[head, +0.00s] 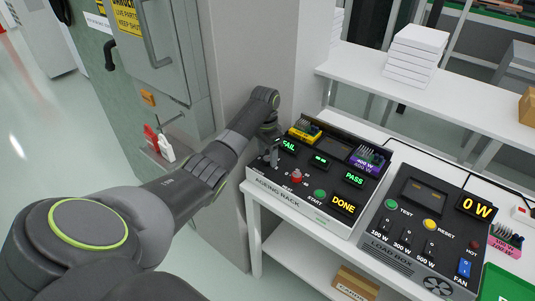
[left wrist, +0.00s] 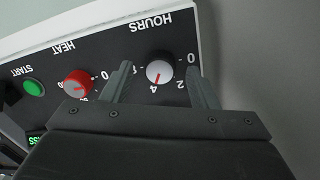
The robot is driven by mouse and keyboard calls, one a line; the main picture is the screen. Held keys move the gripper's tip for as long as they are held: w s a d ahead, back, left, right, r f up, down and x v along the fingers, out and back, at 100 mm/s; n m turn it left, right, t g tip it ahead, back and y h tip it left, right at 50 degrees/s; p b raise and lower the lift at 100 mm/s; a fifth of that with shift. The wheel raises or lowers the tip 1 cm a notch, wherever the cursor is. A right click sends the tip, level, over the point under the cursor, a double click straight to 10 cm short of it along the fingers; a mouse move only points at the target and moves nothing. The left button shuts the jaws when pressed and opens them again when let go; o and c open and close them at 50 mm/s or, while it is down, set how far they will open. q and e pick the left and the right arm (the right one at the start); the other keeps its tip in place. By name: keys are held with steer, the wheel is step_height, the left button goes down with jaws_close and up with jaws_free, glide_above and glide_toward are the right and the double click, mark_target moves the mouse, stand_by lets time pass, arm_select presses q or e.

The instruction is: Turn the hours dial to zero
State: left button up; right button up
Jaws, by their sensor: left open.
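The hours dial (left wrist: 159,72) shows in the left wrist view as a round light knob with a red pointer line. The picture is upside down there, and the line points toward the printed 4; the 0 (left wrist: 191,57) is at the right. My left gripper (left wrist: 159,68) is open, with one finger on each side of the dial and a gap visible at both sides. In the head view, my left gripper (head: 270,152) is at the left end of the ageing rack (head: 302,205) and hides the hours dial.
The red heat dial (left wrist: 78,84) and green start button (left wrist: 34,88) sit beside the hours dial on the same panel. The load box (head: 405,235) stands right of the rack. A pillar (head: 240,60) rises close behind my left arm.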

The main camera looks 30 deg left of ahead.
arm_select(q)
steer(key=shift+f, duration=0.45)
